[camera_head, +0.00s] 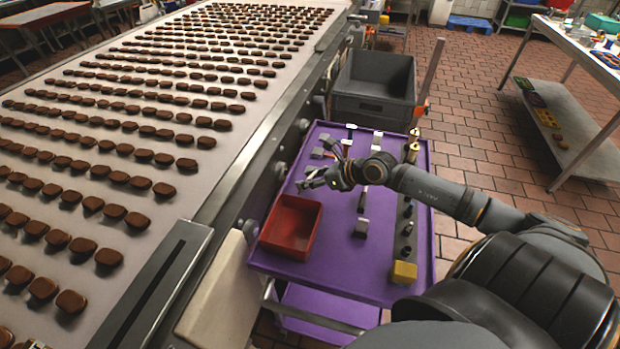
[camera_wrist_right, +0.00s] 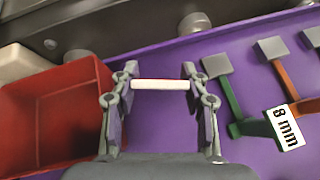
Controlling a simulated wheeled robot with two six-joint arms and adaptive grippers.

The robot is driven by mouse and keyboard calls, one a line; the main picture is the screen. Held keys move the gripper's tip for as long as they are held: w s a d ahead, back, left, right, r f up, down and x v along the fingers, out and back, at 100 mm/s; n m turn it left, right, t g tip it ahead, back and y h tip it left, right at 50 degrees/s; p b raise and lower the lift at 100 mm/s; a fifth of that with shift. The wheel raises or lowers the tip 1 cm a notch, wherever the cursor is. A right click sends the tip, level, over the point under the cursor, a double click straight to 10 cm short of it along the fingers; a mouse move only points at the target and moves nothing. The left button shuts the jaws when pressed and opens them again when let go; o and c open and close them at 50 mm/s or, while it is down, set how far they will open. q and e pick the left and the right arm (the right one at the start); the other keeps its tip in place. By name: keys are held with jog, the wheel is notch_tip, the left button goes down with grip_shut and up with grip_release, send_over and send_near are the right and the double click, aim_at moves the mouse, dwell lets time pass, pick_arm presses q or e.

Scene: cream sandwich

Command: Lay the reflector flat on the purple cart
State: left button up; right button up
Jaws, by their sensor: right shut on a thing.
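The purple cart (camera_head: 331,262) stands beside the conveyor, its top seen from above. My right gripper (camera_head: 312,180) reaches over the cart from the right, just above the red bin's far edge. In the right wrist view, my right gripper (camera_wrist_right: 160,85) has its two fingers closed on the ends of a small white bar with a thin red edge, which appears to be the reflector (camera_wrist_right: 160,85). It is held edge-on, over the purple surface (camera_wrist_right: 160,120); the gap beneath it is hard to judge. My left gripper is not in view.
A red bin (camera_head: 291,226) lies on the cart, left of the gripper in the wrist view. A yellow block (camera_head: 404,272) sits at the front right. A grey crate (camera_head: 375,85) stands behind.

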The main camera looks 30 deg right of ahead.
jog(key=o, duration=1)
jog(key=shift+r, duration=0.1)
